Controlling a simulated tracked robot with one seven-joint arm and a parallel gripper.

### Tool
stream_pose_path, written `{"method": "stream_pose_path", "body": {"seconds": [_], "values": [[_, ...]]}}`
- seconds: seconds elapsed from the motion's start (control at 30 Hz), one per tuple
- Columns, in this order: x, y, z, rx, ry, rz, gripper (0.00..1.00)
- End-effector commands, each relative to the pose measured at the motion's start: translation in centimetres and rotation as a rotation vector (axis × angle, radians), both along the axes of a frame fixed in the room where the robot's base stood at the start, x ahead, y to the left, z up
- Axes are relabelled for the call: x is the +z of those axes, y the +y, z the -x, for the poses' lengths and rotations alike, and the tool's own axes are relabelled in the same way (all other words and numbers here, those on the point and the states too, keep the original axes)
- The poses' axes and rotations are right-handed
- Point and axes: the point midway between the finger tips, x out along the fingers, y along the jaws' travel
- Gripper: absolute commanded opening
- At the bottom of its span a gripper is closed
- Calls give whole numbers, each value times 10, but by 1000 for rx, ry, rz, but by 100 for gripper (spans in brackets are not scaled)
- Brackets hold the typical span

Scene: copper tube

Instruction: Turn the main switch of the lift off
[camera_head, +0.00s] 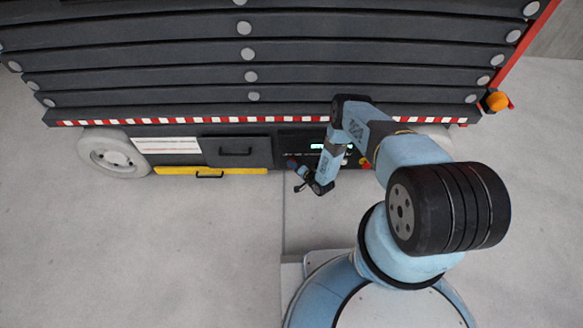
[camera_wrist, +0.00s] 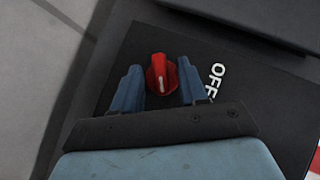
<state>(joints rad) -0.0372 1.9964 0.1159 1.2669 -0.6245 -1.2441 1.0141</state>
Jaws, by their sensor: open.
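The red main switch (camera_wrist: 161,75) is a round knob with a raised grip and a white line on a dark panel (camera_wrist: 232,62). Its white line points nearly straight up in the wrist view. White "OFF" lettering (camera_wrist: 215,82) is to its right, off the line's direction. My gripper (camera_wrist: 160,85) is open, with one blue finger on each side of the knob; I cannot tell whether they touch it. In the head view my gripper (camera_head: 293,168) is at the lower side of the lift (camera_head: 200,50), by its control panel; the knob is not clear there.
A red and yellow button (camera_head: 364,162) is on the lift's side, right of my wrist. A dark drawer (camera_head: 236,150) and a yellow bar (camera_head: 180,171) are left of it. An orange lamp (camera_head: 497,101) juts out at the right corner. The floor in front is clear.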

Motion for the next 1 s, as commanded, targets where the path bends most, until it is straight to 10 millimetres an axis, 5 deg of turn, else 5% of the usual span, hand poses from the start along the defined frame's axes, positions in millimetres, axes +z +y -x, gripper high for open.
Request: {"method": "stream_pose_path", "body": {"seconds": [0.33, 0.77, 1.0], "values": [[-1, 2, -2, 0, 0, 0, 42], [-1, 2, -2, 0, 0, 1, 0], [-1, 9, -1, 5, 0, 5, 0]]}}
